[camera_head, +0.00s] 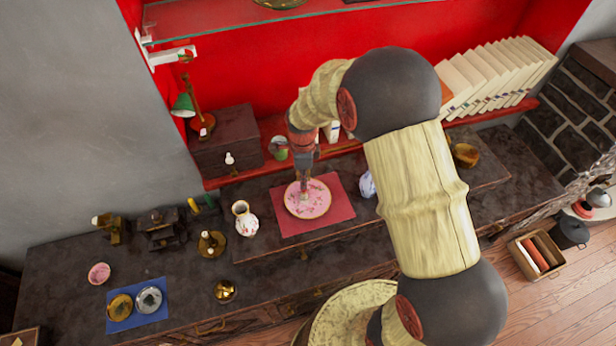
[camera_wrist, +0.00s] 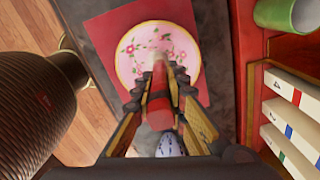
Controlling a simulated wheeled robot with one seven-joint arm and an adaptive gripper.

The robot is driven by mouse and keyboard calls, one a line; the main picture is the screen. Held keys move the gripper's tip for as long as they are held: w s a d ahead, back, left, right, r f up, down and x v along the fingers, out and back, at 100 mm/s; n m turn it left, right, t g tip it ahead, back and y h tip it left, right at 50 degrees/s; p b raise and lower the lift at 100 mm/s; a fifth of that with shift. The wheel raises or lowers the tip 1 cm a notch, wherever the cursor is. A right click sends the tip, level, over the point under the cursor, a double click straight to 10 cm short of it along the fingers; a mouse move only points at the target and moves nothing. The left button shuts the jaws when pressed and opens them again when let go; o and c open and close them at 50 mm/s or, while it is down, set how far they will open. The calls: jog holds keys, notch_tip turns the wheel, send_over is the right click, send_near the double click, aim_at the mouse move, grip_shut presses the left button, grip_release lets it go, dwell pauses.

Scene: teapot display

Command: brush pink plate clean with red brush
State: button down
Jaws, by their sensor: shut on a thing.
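The pink plate (camera_head: 318,205) has a floral pattern and a pale rim. It lies flat on a red mat (camera_head: 342,213); the plate also shows in the wrist view (camera_wrist: 187,58). My gripper (camera_head: 303,172) points down over the plate. It is shut on the red brush, whose red handle (camera_wrist: 160,108) shows between the fingers (camera_wrist: 160,88) in the wrist view. The brush's far end reaches over the plate's middle. Whether it touches the surface I cannot tell. The fingers hide part of the plate's lower edge in the wrist view.
A floral vase (camera_head: 244,220) stands left of the mat. A blue-and-white item (camera_head: 367,185) stands close on the right. A green cup (camera_head: 279,148) and books (camera_head: 490,75) stand on the red shelf behind. Brass pieces and a blue mat (camera_head: 120,325) lie farther left.

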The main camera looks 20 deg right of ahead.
jog(key=shift+s+d+f, duration=0.1)
jog(key=shift+s+d, duration=0.8)
jog(key=shift+d, duration=0.3)
notch_tip(320, 180, up, 6)
jog(key=p, duration=0.4)
dwell(0.4)
notch_tip(320, 180, up, 3)
jog(key=shift+r+p, duration=0.1)
jog(key=shift+p, duration=1)
jog(key=shift+f, duration=0.2)
